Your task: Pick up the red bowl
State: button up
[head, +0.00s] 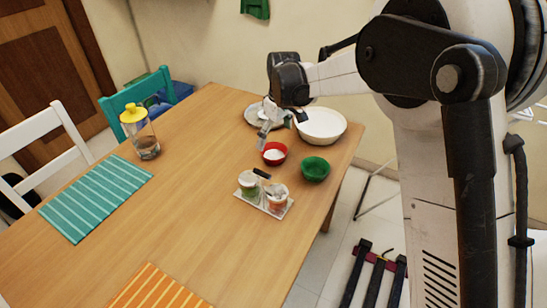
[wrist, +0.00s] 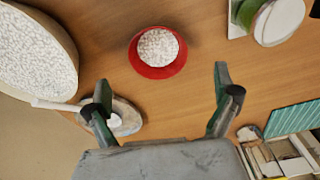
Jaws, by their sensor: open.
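The red bowl (head: 274,161) stands upright on the wooden table, left of the green bowl, with white contents inside. It also shows at the upper middle of the wrist view (wrist: 155,73), its red rim around white, grainy contents. My gripper (head: 281,128) is open and empty, just above and behind the red bowl in the head view. In the wrist view my gripper's two fingers (wrist: 160,77) stand wide apart, with the bowl beyond and between them, and neither finger visibly touches it.
A large white bowl (head: 320,138) and a grey plate (head: 252,117) stand behind. The green bowl (head: 315,178) is at right, and a tray (head: 247,201) with jars is in front. A yellow-lidded pitcher (head: 146,147) and teal mat (head: 92,201) are at left. The middle table is clear.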

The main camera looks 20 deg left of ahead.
aim_at(273, 158)
jog(key=f, duration=0.4)
jog(key=f+b, duration=0.1)
jog(key=f, duration=0.3)
jog(key=shift+w+a+f, duration=0.1)
jog(key=shift+w+a, duration=0.05)
jog(key=shift+w, duration=0.05)
jog(key=c, duration=1.2)
jog(key=shift+o, duration=0.2)
